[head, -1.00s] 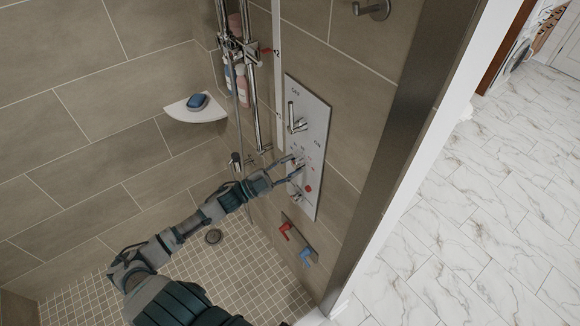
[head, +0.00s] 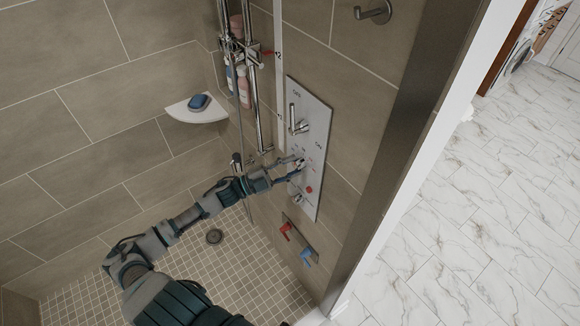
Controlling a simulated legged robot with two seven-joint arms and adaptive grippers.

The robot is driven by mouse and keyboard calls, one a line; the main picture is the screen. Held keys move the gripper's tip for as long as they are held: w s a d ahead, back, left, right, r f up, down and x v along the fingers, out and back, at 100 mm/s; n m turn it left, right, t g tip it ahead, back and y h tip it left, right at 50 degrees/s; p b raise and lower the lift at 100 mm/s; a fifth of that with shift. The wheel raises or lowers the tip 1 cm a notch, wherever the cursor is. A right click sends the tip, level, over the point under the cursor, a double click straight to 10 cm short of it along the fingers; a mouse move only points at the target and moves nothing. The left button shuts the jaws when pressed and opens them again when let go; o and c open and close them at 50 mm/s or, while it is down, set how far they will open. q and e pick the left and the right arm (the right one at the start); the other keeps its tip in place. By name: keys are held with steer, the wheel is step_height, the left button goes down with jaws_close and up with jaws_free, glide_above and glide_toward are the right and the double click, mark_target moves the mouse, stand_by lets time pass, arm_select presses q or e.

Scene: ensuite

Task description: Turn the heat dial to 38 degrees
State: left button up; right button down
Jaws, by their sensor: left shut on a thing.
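A light control panel (head: 318,118) is fixed to the tiled shower wall, with a lever handle (head: 297,121) in its upper part and a red mark (head: 309,189) low on its face. The heat dial (head: 296,176) is at the panel's lower left edge, mostly hidden by my gripper, and its setting is too small to read. My left gripper (head: 297,168) reaches in from the left, its fingers shut on the dial. My right gripper does not show.
Below the panel are a red tap lever (head: 286,231) and a blue one (head: 307,255). A chrome shower rail (head: 252,90) stands left of the panel. A metal-edged partition (head: 385,170) stands at right.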

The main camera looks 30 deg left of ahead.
arm_select(q)
steer(key=o, duration=1.1)
steer(key=shift+w, duration=0.1)
steer(key=shift+o, duration=0.2)
steer(key=v, duration=1.2)
steer(key=shift+f, duration=0.2)
